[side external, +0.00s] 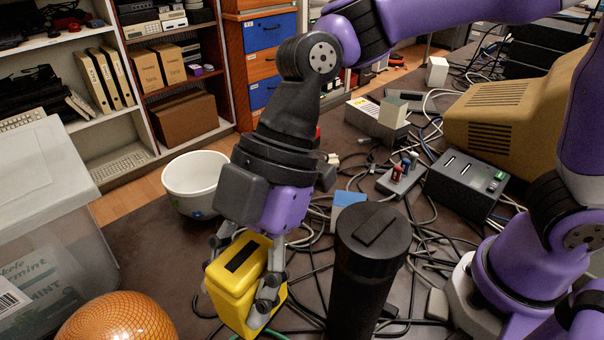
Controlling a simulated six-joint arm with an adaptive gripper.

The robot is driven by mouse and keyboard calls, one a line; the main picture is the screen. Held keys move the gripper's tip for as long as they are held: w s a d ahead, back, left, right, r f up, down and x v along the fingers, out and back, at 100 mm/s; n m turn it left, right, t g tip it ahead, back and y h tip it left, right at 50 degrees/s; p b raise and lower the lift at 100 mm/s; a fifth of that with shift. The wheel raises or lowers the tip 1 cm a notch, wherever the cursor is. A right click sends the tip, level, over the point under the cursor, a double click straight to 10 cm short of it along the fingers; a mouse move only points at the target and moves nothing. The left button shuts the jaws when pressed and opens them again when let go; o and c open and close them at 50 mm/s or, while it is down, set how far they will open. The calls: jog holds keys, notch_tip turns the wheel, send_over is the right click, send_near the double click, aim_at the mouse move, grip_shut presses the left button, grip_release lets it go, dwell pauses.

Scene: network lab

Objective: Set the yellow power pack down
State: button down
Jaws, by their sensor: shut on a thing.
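The yellow power pack (236,285) is a boxy yellow block with a black strip on its top face. It is in the lower middle of the side external view, tilted a little. My gripper (248,277) points down and is shut on the power pack, with fingers on both sides of it. The pack's underside is hidden, so I cannot tell whether it touches the table (160,247).
A black cylinder (366,275) stands close right of the pack. A white bowl (195,180) is behind left, an orange patterned ball (118,320) front left, and a clear bin (60,230) at far left. Cables and a black box (465,183) crowd the right.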

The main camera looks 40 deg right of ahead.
aim_at(222, 275)
notch_tip(222, 275, up, 5)
jog(key=shift+f, duration=0.1)
jog(key=w+d+m+t, duration=0.2)
jog(key=w+d+m, duration=0.15)
jog(key=w, duration=0.45)
jog(key=w+d+m+t, duration=0.25)
jog(key=w+m, duration=0.25)
jog(key=w, duration=0.4)
jog(key=w+d+f+m+t+h, duration=0.25)
jog(key=w+d+m+h, duration=0.45)
jog(key=w+d+m, duration=0.8)
jog(key=f+n, duration=0.1)
jog(key=f, duration=0.3)
jog(key=d+f+n, duration=0.1)
jog(key=f, duration=0.3)
jog(key=d+f+n, duration=0.1)
jog(key=f, duration=0.3)
jog(key=shift+s+f+t+y, duration=0.25)
jog(key=shift+s+t+y, duration=0.05)
jog(key=shift+s+t, duration=0.1)
jog(key=shift+c, duration=1.5)
grip_release()
jog(key=shift+f, duration=0.15)
